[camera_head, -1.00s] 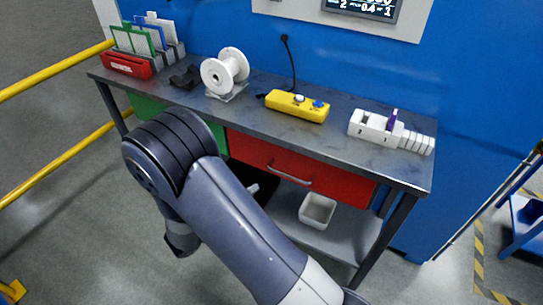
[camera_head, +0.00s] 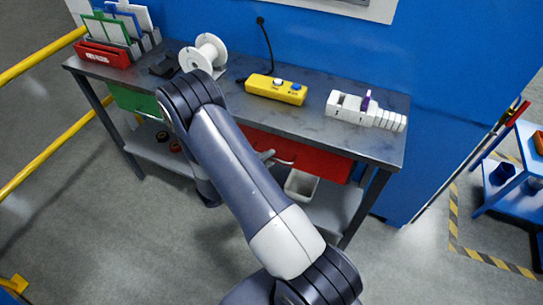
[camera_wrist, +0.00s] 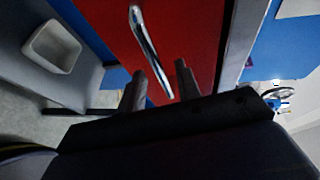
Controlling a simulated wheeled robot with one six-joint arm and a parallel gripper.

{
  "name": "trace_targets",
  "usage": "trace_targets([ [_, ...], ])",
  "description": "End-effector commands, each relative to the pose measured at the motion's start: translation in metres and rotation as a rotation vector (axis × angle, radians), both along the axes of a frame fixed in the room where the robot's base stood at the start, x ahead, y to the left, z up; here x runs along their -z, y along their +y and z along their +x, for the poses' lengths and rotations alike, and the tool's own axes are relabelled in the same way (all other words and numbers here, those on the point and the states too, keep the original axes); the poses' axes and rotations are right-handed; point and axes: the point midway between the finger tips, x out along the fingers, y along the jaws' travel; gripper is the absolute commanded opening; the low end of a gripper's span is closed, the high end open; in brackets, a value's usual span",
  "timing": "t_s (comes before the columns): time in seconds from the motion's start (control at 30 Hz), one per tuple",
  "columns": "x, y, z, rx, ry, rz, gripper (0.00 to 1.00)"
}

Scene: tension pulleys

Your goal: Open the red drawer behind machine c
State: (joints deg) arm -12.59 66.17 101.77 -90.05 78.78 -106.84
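The red drawer (camera_head: 318,162) sits under the right part of the grey workbench and looks closed; my arm hides its left part. Its metal bar handle shows in the wrist view (camera_wrist: 146,42), running across the red front. My gripper (camera_wrist: 160,70) is open, with one dark finger on each side of the handle's lower end in the picture. I cannot tell whether the fingers touch the handle or still stand short of it. In the head view my gripper (camera_head: 267,156) is small and partly hidden by my arm, at the drawer front.
The bench top (camera_head: 225,100) holds a white spool (camera_head: 204,54), a yellow button box (camera_head: 276,89) and a white block holder (camera_head: 365,110). A green drawer (camera_head: 134,100) is at left. A white bin (camera_head: 301,186) stands on the lower shelf. A yellow rail (camera_head: 40,58) runs at left.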

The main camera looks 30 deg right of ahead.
Motion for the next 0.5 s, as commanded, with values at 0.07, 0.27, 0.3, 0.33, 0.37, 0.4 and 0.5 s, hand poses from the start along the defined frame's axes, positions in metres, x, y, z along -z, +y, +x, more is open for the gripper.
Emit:
trace_targets([
  [0.07, 0.002, -0.010, 0.002, 0.003, 0.000, 0.000, 0.32],
  [0.27, 0.004, -0.021, 0.006, 0.000, -0.002, 0.000, 0.32],
  [0.3, 0.004, -0.022, 0.006, 0.000, -0.002, 0.000, 0.32],
  [0.33, 0.004, -0.022, 0.006, 0.000, -0.002, 0.000, 0.32],
  [0.37, 0.004, -0.022, 0.006, -0.001, -0.002, 0.000, 0.32],
  [0.4, 0.004, -0.022, 0.006, -0.001, -0.002, 0.000, 0.32],
  [0.5, 0.004, -0.022, 0.006, -0.001, -0.002, 0.000, 0.32],
])
